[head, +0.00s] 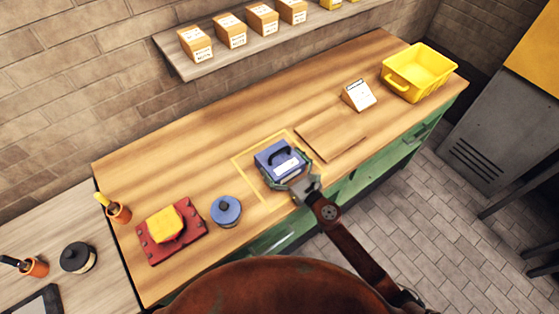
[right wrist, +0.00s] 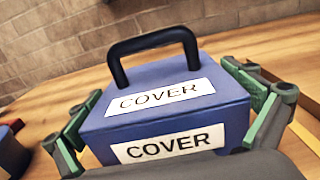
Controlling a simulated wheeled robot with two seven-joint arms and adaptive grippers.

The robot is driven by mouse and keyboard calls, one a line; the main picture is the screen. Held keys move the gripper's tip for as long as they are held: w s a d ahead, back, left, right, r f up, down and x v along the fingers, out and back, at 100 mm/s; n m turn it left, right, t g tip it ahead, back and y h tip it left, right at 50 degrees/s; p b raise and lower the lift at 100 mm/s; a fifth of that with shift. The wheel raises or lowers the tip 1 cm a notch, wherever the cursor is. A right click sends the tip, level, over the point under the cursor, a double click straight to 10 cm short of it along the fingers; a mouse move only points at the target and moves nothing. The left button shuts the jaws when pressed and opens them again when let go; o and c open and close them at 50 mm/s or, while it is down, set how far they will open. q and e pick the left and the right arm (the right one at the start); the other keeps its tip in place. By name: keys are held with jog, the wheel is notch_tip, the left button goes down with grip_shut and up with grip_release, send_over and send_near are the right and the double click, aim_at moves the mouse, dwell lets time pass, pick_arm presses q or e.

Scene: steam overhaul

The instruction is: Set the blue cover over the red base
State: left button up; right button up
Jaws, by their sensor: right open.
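The blue cover (head: 272,157), a box with a black handle and white COVER labels, sits upright on the wooden workbench inside a yellow outline. The red base (head: 151,250) lies flat at the bench's left end, with a yellow block (head: 165,226) on top of it. My right gripper (head: 286,174) is at the cover's near side. In the right wrist view its green-padded fingers stand open on either side of the cover (right wrist: 168,119); I cannot tell whether they touch it. My left gripper is not in view.
A round blue lidded pot (head: 226,211) stands between base and cover. An orange cup (head: 118,213) stands behind the base. A flat brown board (head: 330,134), a small white sign (head: 359,95) and a yellow bin (head: 419,70) are to the right. The back left of the bench is clear.

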jog(key=shift+w+a, duration=0.1)
jog(key=shift+c, duration=0.7)
jog(key=c, duration=0.9)
jog(key=shift+c, duration=1.3)
jog(key=shift+r, duration=0.15)
